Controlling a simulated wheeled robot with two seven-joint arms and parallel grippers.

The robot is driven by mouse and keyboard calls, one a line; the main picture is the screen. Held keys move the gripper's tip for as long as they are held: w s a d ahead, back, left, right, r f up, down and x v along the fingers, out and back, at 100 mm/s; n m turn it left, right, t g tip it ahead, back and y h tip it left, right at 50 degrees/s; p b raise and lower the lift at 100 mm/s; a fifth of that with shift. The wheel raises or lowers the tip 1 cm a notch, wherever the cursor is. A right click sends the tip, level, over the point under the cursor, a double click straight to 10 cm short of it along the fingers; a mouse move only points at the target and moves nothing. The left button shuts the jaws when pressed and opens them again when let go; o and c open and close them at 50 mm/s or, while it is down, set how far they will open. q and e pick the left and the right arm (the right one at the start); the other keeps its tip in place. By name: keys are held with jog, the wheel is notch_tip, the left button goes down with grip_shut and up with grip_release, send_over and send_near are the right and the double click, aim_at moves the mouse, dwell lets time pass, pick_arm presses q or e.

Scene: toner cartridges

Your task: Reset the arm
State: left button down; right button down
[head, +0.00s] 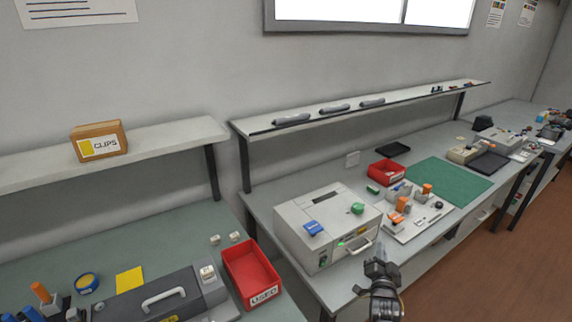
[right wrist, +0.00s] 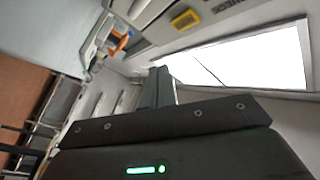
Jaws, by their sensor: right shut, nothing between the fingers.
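My right gripper (head: 378,268) is in the lower middle of the head view, in front of the bench edge and apart from the objects on it. It is shut with nothing in it. The right wrist view shows its dark body with a green light, and its shut fingers (right wrist: 158,88) pointing away. My left gripper is not clearly in view. A grey machine box (head: 325,228) with a handle, a blue piece and a green piece on top stands on the bench behind and left of the right gripper.
A red bin (head: 250,272) marked USED stands at the lower left, beside a grey case (head: 165,298) with a handle. A small red tray (head: 387,172), a green mat (head: 448,182) and a white board with orange parts lie farther right. Brown floor is open at the right.

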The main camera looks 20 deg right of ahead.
jog(key=s+a+f+n+g+y, duration=0.1)
jog(key=a, duration=0.1)
jog(key=s+a+f+n+y, duration=0.1)
jog(key=s+a+f, duration=0.1)
jog(key=s+a+f+n+g+y, duration=0.1)
jog(key=y, duration=0.1)
jog(key=shift+s+a+f+n+g, duration=0.15)
jog(key=shift+a+f+n+g, duration=0.15)
jog(key=shift+a, duration=0.1)
jog(key=s+a+f+n+g+y, duration=0.15)
jog(key=s+a+n+g, duration=0.3)
jog(key=s, duration=0.45)
jog(key=s+a+n+g+y, duration=0.25)
jog(key=s+a, duration=0.25)
jog(key=s, duration=0.5)
jog(key=s+a+n+g+y, duration=0.2)
jog(key=s+a+n+g, duration=0.25)
jog(key=s, duration=0.45)
notch_tip(320, 180, down, 28)
jog(key=s+b, duration=0.1)
jog(key=s, duration=0.2)
jog(key=s+d+f+g, duration=0.2)
jog(key=s+f, duration=1.3)
jog(key=shift+s+f+b, duration=0.25)
jog(key=shift+f+b, duration=0.05)
